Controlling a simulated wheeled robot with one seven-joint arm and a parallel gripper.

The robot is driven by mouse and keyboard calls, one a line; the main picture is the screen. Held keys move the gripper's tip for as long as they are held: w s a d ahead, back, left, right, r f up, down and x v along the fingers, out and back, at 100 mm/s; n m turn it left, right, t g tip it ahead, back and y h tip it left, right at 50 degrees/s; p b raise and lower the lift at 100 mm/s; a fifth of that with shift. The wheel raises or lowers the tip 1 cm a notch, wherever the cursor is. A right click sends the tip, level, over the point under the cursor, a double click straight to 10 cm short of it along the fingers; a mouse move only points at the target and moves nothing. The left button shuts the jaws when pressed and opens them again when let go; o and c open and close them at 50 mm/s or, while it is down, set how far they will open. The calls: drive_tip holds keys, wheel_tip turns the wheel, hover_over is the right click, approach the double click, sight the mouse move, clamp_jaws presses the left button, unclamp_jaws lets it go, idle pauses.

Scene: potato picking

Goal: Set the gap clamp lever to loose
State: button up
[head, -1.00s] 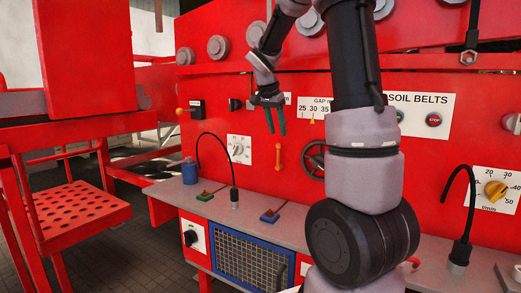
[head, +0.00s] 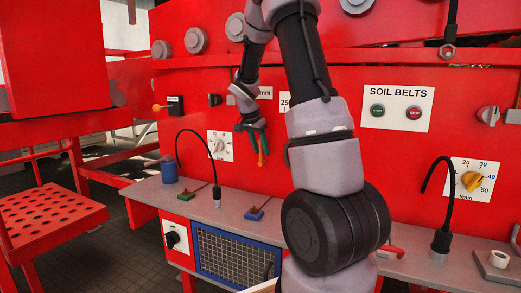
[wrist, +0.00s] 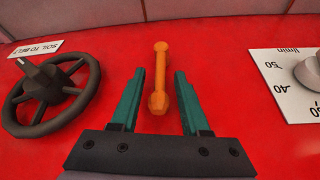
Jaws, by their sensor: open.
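The orange lever (wrist: 159,78), which I take to be the gap clamp lever, sticks out from the red panel. In the wrist view it lies between the teal fingers of my gripper (wrist: 159,74), with a gap on each side. My gripper is open and holds nothing. In the head view my gripper (head: 257,143) is at the lever (head: 263,157) and covers part of it. I cannot read any loose or tight marking by the lever.
A black handwheel (wrist: 52,92) labelled "SOIL TO BELT" and a white dial plate (wrist: 290,82) flank the lever in the wrist view. A grey ledge (head: 285,222) with a blue container (head: 168,170) and bent black stalks runs below the panel. Soil belts buttons (head: 396,109) sit to the right.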

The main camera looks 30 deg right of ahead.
drive_tip(key=shift+f, duration=0.1)
clamp_jaws()
idle(1.4)
